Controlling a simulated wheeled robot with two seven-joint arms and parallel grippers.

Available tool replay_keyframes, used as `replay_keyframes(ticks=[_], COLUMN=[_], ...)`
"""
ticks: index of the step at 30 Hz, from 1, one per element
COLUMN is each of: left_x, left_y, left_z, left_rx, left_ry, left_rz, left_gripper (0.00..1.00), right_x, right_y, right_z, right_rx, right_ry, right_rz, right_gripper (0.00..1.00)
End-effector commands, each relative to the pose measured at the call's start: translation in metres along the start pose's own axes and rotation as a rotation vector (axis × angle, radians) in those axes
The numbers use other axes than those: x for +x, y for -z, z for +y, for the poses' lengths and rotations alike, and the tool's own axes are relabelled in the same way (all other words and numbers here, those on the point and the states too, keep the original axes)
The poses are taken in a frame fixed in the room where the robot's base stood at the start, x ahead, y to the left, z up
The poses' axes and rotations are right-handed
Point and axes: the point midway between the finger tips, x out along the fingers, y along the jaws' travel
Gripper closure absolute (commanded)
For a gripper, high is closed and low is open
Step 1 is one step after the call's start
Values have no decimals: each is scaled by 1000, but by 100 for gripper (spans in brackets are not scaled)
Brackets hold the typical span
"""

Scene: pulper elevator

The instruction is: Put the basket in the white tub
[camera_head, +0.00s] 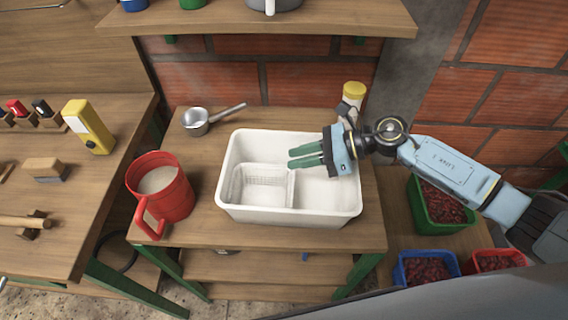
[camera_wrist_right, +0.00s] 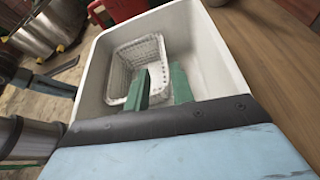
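The white tub (camera_head: 345,207) stands on the small wooden table, and it fills the middle of the right wrist view (camera_wrist_right: 225,60). The white mesh basket (camera_head: 264,187) is inside the tub, in its left part, and looks upright. It also shows in the right wrist view (camera_wrist_right: 122,75). My right gripper (camera_head: 290,158) is over the tub, with its green fingers pointing left, above and to the right of the basket. In the right wrist view its fingers (camera_wrist_right: 160,72) are apart with nothing between them.
A red jug (camera_head: 172,210) stands left of the tub. A metal ladle (camera_head: 196,122) lies behind it, and a yellow-capped jar (camera_head: 353,92) stands at the back right. A shelf (camera_head: 260,24) overhangs the back. Crates of red berries (camera_head: 436,216) stand at the right.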

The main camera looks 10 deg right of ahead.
Motion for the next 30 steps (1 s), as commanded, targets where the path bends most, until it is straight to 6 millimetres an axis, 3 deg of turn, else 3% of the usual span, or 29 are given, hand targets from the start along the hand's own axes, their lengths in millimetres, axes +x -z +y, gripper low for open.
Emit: replay_keyframes(ticks=[3, 9, 30], left_x=[5, 7, 7], left_y=[-1, -1, -3], left_z=[0, -1, -6], left_rx=[0, 1, 4], left_ry=[0, 1, 8], left_rz=[0, -1, -4], left_gripper=[64, 64, 64], right_x=[-16, -28, -29], right_y=[-1, -4, -5], right_z=[-4, -5, -5], right_rx=[-5, -8, -7], right_ry=[-7, -16, -18], right_rz=[2, 2, 2], right_gripper=[76, 76, 76])
